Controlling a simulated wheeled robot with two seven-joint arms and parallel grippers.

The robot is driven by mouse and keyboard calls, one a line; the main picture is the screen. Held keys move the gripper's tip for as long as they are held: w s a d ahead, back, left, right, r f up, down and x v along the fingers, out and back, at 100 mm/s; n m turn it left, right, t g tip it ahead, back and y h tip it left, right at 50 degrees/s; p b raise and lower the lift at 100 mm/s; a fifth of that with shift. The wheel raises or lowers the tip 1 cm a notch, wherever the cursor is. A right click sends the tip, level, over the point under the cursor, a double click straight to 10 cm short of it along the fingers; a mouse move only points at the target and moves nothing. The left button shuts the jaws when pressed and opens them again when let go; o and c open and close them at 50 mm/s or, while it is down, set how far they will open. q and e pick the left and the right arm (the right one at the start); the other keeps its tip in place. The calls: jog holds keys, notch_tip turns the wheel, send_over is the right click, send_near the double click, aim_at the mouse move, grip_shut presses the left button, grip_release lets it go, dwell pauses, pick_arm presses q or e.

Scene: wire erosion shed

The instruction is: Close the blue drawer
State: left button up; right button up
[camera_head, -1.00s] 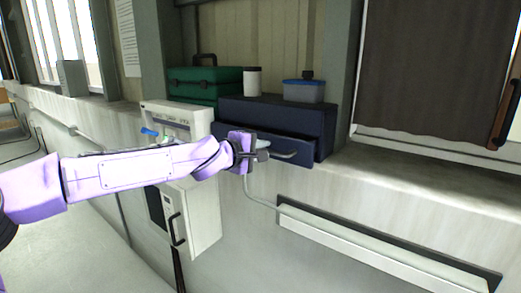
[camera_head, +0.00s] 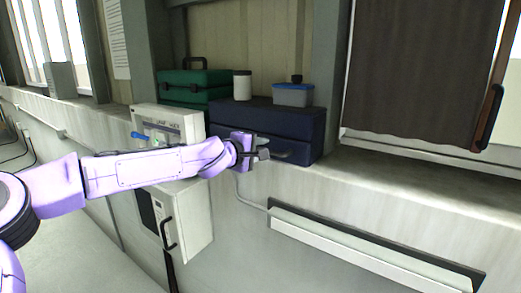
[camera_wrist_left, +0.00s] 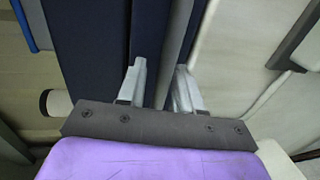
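The blue drawer (camera_head: 300,152) is the lower front of a dark blue box on the ledge. In the head view its front looks flush or nearly flush with the box; my gripper hides its left part. A grey bar handle (camera_head: 282,155) runs across the front. My left gripper (camera_head: 262,155) is at the left part of the handle. In the left wrist view its two fingers (camera_wrist_left: 160,88) stand apart, with the grey handle (camera_wrist_left: 178,45) and dark blue front close ahead of and between them. Whether they touch the handle is unclear. My right gripper is not in view.
A blue-lidded container (camera_head: 293,94) and a white jar (camera_head: 242,85) stand on or behind the box. A green case (camera_head: 194,87) and a white device (camera_head: 168,122) are to its left. The ledge (camera_head: 400,185) to its right is clear.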

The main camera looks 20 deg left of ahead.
pick_arm(q)
jog(key=v, duration=1)
jog(key=shift+s+b, duration=0.25)
jog(key=shift+b, duration=0.05)
jog(key=shift+a, duration=0.15)
